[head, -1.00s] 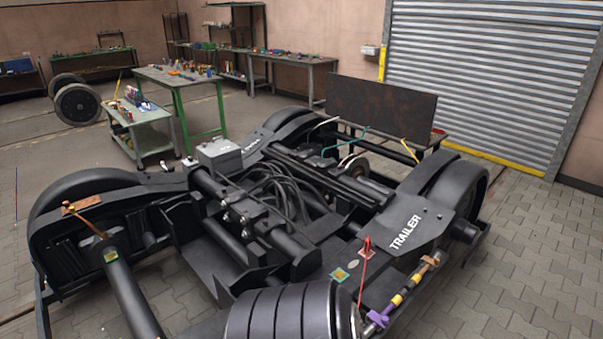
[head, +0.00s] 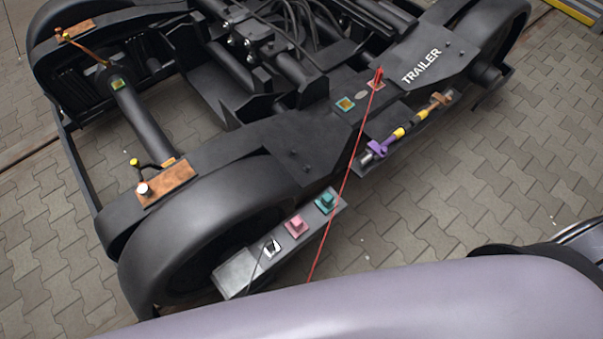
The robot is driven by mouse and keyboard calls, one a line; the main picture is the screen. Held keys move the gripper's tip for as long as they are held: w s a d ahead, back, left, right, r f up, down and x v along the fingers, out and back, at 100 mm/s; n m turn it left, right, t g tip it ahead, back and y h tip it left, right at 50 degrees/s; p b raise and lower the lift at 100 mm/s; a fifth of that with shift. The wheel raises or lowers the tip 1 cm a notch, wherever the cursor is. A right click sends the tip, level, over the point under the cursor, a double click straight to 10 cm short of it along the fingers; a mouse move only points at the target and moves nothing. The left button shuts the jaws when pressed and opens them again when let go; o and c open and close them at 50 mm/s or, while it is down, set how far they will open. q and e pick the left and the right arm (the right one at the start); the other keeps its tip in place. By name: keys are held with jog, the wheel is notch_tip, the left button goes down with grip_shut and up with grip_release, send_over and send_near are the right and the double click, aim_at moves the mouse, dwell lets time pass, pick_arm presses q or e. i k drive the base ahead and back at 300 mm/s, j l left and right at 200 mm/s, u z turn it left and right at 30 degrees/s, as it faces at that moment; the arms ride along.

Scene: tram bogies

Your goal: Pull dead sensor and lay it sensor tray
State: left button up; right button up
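Neither of my grippers is in view. A copper plate (head: 172,187) lies on the near left part of the bogie frame. It carries a small white-topped cylinder (head: 143,189) and a dark lead with a yellow end (head: 134,162). A narrow grey metal strip (head: 233,273) sits beside the near wheel, with a black-and-white piece (head: 271,247), a pink block (head: 296,227) and a teal block (head: 326,202) on it. I cannot tell which part is the dead sensor, or whether this strip is the sensor tray.
The dark bogie frame (head: 250,150) fills the upper middle. A red cable (head: 343,185) runs down from a red post. A rod with a purple clamp (head: 376,150) and yellow bands lies at the right. A smooth greyish-purple surface covers the bottom. Paving (head: 490,180) is clear at right.

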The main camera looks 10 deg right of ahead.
aim_at(327, 198)
jog(key=z, duration=0.75)
